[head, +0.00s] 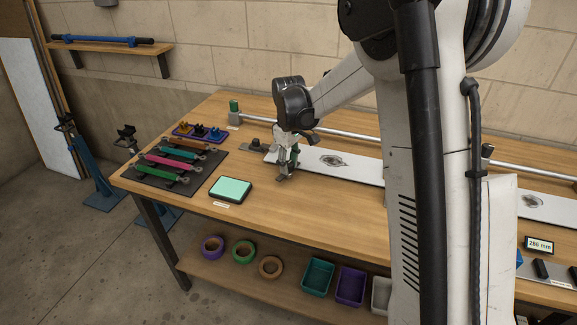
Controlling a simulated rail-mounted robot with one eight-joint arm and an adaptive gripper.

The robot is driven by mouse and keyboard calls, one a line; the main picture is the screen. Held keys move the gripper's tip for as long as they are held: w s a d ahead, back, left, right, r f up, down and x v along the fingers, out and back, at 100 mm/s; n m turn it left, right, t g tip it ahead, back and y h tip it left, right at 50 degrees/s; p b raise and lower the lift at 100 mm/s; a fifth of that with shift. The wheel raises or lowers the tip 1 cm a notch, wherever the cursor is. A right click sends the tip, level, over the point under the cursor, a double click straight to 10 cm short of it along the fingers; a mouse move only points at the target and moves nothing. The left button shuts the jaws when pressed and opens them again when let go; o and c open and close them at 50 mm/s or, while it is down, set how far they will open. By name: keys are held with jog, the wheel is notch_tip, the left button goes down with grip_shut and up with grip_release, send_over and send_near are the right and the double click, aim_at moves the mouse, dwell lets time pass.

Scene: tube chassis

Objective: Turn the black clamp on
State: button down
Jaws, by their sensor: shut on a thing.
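My gripper (286,173) is low over the workbench, pointing down at the left end of a long white plate (345,167). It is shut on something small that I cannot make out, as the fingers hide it. A dark clamp-like piece (258,146) stands on the bench just left of the gripper, apart from it. A small black piece (199,130) sits in a purple tray (180,132) between an orange one and a blue one. I cannot tell which dark piece is the black clamp.
A steel tube (340,132) runs along the bench's back from a grey block with a green top (234,112). A dark mat (142,163) holds several coloured tools. A green-screened pad (231,190) lies in front. A 286 mm display (539,243) stands right.

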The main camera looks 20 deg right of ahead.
aim_at(289, 163)
jog(key=shift+n, duration=1.6)
jog(key=c, duration=1.4)
grip_release()
jog(key=shift+c, duration=0.2)
notch_tip(289, 163, up, 12)
